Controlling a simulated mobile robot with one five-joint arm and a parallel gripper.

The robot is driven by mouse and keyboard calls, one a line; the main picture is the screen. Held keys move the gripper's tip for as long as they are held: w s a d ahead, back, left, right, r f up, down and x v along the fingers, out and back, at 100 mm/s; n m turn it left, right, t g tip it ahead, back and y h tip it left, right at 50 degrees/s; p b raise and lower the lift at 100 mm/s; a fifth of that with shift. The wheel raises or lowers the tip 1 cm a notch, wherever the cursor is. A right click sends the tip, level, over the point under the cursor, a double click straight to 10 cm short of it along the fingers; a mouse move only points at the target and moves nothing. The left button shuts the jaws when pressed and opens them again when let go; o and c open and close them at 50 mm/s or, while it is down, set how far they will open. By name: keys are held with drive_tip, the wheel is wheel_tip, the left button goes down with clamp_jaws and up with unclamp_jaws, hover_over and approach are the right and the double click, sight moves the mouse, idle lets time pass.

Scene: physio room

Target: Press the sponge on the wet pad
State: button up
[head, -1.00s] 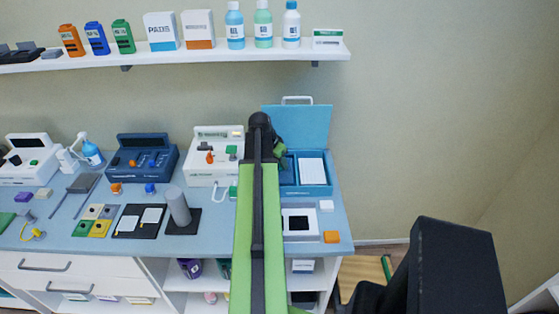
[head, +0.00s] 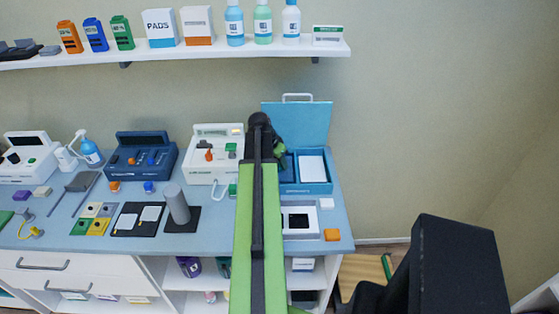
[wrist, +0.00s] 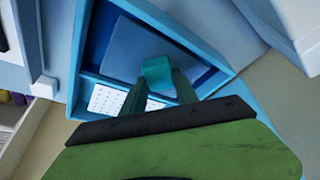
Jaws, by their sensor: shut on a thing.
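My gripper (wrist: 158,90) is shut on a small teal block, the sponge (wrist: 158,73), in the wrist view. The sponge is over the large compartment of an open blue case (wrist: 215,58), in front of a flat blue-grey pad (wrist: 120,50). I cannot tell whether the sponge touches the pad. In the head view the case (head: 305,188) stands at the back right of the table with its lid up; a pale pad (head: 312,166) shows in its right compartment. My arm hides the sponge and most of the gripper there.
A white dotted sheet (wrist: 105,99) lies in the case's smaller compartment. A white device (head: 208,172) stands left of my arm.

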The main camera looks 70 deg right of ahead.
drive_tip(key=shift+f+b, duration=0.4)
drive_tip(key=shift+f, duration=0.05)
idle(0.7)
wheel_tip(320, 180, up, 7)
drive_tip(key=p, duration=0.7)
drive_tip(key=shift+r, duration=0.1)
